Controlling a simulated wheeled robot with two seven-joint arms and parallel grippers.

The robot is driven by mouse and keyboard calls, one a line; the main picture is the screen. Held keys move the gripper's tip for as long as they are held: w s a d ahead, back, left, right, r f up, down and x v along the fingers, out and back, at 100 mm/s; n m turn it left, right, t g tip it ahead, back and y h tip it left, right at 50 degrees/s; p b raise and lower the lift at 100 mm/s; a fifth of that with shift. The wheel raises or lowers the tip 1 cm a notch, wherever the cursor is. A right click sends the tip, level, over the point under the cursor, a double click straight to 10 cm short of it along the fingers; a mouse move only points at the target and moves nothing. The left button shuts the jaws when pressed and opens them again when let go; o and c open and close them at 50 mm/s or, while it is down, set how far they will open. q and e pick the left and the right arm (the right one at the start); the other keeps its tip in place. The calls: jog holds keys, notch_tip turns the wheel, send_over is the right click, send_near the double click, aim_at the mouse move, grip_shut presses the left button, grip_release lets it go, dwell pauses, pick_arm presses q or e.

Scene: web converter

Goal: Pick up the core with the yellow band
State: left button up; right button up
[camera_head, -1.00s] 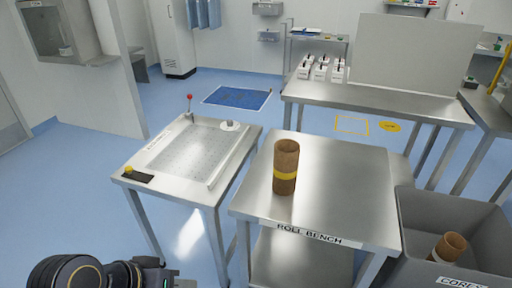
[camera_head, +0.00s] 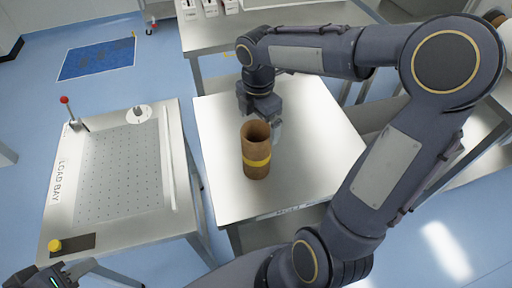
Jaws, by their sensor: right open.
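The core with the yellow band (camera_head: 256,149) is a brown cardboard tube. It stands upright on the steel roll bench (camera_head: 225,195), towards the bench's left side. My right gripper (camera_head: 272,128) points down just behind and to the right of the core's top. It is open, and its fingers are partly hidden by the core, so I cannot tell whether they touch it. Only a dark piece of my left arm (camera_head: 40,278) shows at the bottom left corner; its gripper fingers are not visible.
The load bay table (camera_head: 185,190) stands to the left, with a red-knobbed lever (camera_head: 70,112), a white disc (camera_head: 138,113) and a yellow button (camera_head: 54,245). Another steel table (camera_head: 290,20) is behind the bench. My right arm covers the bench's right side.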

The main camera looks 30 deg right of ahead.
aim_at(256, 137)
jog(key=f, duration=0.7)
jog(key=shift+w+f, duration=0.2)
jog(key=shift+w, duration=0.15)
jog(key=c, duration=1.4)
jog(key=shift+o, duration=0.2)
jog(key=shift+r, duration=0.1)
